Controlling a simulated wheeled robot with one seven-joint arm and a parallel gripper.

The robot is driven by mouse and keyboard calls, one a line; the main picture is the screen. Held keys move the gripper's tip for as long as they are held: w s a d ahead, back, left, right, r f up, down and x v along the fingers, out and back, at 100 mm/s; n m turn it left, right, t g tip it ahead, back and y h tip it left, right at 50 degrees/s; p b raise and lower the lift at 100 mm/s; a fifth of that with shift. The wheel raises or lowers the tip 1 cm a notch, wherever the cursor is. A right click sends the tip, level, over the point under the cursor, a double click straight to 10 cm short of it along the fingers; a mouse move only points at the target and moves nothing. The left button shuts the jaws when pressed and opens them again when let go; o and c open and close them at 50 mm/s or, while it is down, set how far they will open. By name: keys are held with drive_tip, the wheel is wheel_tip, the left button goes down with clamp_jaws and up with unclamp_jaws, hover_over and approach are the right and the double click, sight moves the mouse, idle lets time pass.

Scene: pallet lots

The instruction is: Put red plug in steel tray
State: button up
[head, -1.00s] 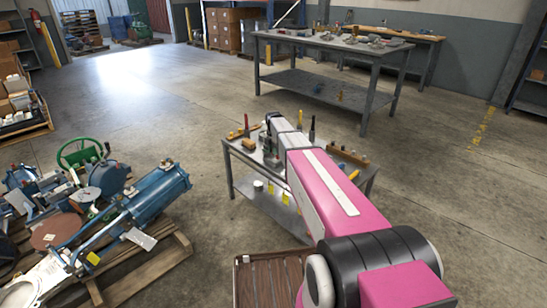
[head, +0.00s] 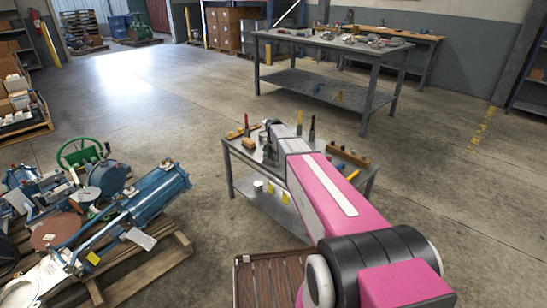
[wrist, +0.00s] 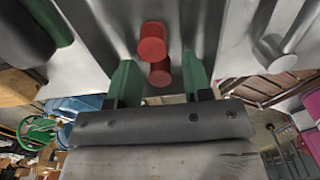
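The red plug (wrist: 152,42) shows in the wrist view, a short red cylinder at the upper middle. A second, darker red shape (wrist: 160,72) sits just below it; I cannot tell whether it is a reflection in the metal surface. My gripper (wrist: 160,70) has two green fingers spread apart, with the red shapes in the gap between and just beyond the tips. Clear space shows on both sides, so neither finger visibly grips the plug. In the head view my arm hides the gripper and plug over the small table (head: 240,157). I cannot pick out the steel tray with certainty.
Upright tools and a wooden block (head: 249,144) stand on the small table, with a wooden rack (head: 347,156) at its right. A slatted brown pallet (head: 262,282) lies in front. Blue machinery (head: 150,195) on a pallet is at left. A larger workbench (head: 330,41) stands behind.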

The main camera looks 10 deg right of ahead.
drive_tip(key=shift+r, duration=0.1)
wheel_tip(320, 180, up, 12)
drive_tip(key=s+f+m, duration=0.3)
drive_tip(key=s+m, duration=0.5)
drive_tip(key=s, duration=0.3)
drive_tip(key=s+d+f+m, duration=0.1)
drive_tip(key=s+f+m, duration=0.2)
drive_tip(key=s+m, duration=0.5)
drive_tip(key=s+d+f+m, duration=0.1)
drive_tip(key=s+f+m, duration=0.2)
drive_tip(key=s+m, duration=0.6)
drive_tip(key=s, duration=0.7)
drive_tip(key=shift+s+d, duration=0.2)
drive_tip(key=shift+s, duration=0.05)
